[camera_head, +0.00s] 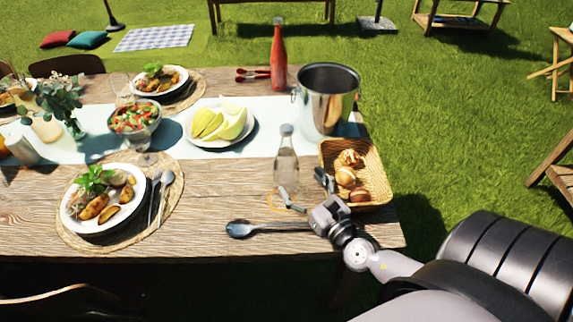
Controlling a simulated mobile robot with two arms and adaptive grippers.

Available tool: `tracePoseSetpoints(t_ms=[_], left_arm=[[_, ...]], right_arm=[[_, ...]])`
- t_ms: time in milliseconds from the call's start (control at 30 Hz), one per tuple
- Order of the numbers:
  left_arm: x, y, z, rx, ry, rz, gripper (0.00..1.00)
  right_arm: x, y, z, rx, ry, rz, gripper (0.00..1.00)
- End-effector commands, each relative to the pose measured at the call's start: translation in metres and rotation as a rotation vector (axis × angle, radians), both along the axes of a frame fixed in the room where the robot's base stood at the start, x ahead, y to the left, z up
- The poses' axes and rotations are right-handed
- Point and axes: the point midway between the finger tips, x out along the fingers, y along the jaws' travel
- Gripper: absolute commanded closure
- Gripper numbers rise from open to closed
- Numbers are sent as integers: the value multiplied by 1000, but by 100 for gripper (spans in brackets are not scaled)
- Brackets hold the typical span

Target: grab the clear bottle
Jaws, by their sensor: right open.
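The clear bottle (286,160) stands upright on the wooden table, with a grey cap and a see-through body. My right gripper (303,188) reaches in from the lower right and is open. One finger is near the bottle's base on its right side, and the other is close to the bread basket. Whether a finger touches the bottle I cannot tell. My left gripper is out of the picture.
A wicker basket of bread (378,168) stands right of the bottle. A serving spoon (262,228) lies in front. A melon plate (243,136), a steel bucket (327,95) and a red bottle (278,60) stand behind.

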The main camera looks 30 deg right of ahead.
Motion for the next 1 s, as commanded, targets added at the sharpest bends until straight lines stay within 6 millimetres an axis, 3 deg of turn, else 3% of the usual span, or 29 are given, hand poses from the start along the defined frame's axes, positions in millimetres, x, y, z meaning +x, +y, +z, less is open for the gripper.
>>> tracePoseSetpoints(t_ms=[333, 633, 1000], left_arm=[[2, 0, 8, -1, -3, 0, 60], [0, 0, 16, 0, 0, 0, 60], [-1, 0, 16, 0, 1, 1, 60]], right_arm=[[27, -1, 1, 0, -1, -1, 20], [69, -3, 1, 0, -1, 0, 20], [75, -3, 0, 0, 1, 1, 21]])
